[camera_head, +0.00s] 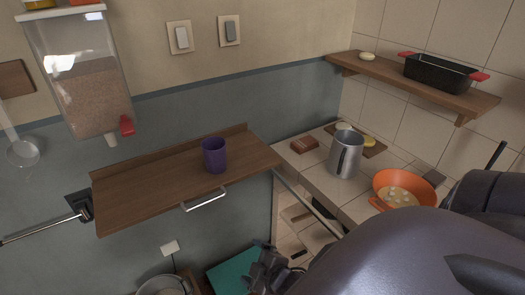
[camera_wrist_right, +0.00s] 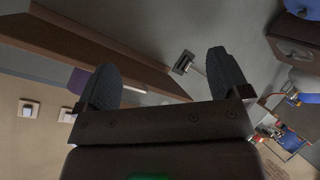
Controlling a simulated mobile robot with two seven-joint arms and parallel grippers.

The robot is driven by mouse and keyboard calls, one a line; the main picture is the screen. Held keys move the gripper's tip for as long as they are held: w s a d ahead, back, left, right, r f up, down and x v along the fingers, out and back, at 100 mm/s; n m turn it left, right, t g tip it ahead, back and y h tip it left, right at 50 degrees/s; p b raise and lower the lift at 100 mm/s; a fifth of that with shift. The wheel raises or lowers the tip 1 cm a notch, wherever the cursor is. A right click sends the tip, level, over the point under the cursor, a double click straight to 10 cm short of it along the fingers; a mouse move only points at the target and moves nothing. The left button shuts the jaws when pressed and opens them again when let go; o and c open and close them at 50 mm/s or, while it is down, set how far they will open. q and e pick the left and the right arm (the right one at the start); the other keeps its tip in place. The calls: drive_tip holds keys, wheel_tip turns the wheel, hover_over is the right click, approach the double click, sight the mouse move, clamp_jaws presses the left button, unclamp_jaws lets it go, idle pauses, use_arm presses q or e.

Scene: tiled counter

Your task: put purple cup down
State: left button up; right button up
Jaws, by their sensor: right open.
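The purple cup (camera_head: 214,156) stands upright on the wooden wall shelf (camera_head: 130,190) in the head view. A small purple patch of it shows beside a fingertip in the right wrist view (camera_wrist_right: 78,82). My right gripper (camera_head: 268,270) is below and to the right of the shelf, apart from the cup, partly hidden by my arm. In the right wrist view its two dark fingers (camera_wrist_right: 165,78) are spread with nothing between them. My left gripper is not in view.
A metal handle or bar (camera_head: 205,199) sticks out at the shelf's front edge. A clear dispenser (camera_head: 85,85) hangs at the upper left. A metal mug (camera_head: 345,154) and an orange pan (camera_head: 404,188) stand on the tiled counter at the right. The shelf has bare room on both sides of the cup.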

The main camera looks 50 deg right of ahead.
drive_tip(key=s+f+m, duration=0.1)
drive_tip(key=m, duration=0.1)
drive_tip(key=s+a+f+m, duration=0.1)
drive_tip(key=s+m, duration=0.2)
drive_tip(key=m, duration=0.2)
drive_tip(key=shift+s+a+f+g+y, duration=0.15)
drive_tip(key=shift+a+f+g+y, duration=0.1)
drive_tip(key=shift+f+g+y, duration=0.15)
